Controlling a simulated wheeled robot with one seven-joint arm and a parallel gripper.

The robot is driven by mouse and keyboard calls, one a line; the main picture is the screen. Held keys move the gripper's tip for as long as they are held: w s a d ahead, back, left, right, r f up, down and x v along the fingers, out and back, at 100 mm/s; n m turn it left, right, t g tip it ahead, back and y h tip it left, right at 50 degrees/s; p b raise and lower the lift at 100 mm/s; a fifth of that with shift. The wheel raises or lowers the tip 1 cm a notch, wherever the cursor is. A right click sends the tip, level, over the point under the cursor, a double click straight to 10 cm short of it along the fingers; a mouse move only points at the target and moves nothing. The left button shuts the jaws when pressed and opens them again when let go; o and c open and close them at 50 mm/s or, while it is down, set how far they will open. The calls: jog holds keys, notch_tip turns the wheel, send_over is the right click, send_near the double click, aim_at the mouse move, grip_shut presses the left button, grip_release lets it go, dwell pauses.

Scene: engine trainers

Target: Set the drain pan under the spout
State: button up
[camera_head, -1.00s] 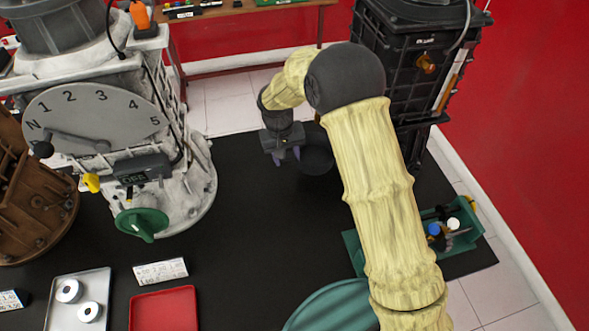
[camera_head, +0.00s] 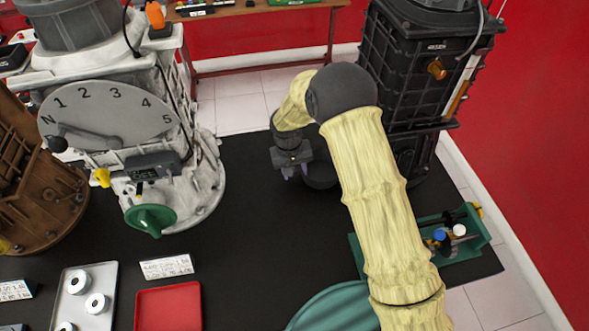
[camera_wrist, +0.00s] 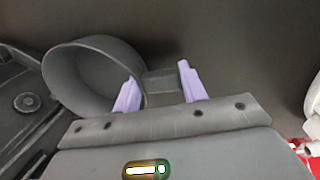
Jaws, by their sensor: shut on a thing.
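The drain pan is a dark grey round vessel (camera_head: 321,177) at the foot of the black engine, partly behind my arm. In the wrist view the pan (camera_wrist: 92,75) is tilted in the picture, and its short flat handle (camera_wrist: 163,82) lies between my two lilac fingers. My gripper (camera_head: 294,171) is shut on this handle; it also shows in the wrist view (camera_wrist: 158,88). A brass fitting (camera_head: 437,68) sticks out of the black engine's face, above and right of the pan; I cannot tell if it is the spout. Whether the pan touches the mat is unclear.
The black engine (camera_head: 410,90) stands at the back right. A white gear unit (camera_head: 200,165) with a numbered dial stands left. A green tool tray (camera_head: 480,243), a red tray (camera_head: 168,308) and a grey tray (camera_head: 65,308) lie nearer. The dark mat (camera_head: 245,215) is clear left of my gripper.

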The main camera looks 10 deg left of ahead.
jog(key=shift+f, duration=0.1)
jog(key=o, duration=1.3)
jog(key=r, duration=0.8)
jog(key=a+r, duration=0.1)
jog(key=r, duration=0.3)
jog(key=shift+s+a+r+b, duration=0.1)
jog(key=shift+s+b, duration=0.15)
jog(key=shift+b, duration=0.1)
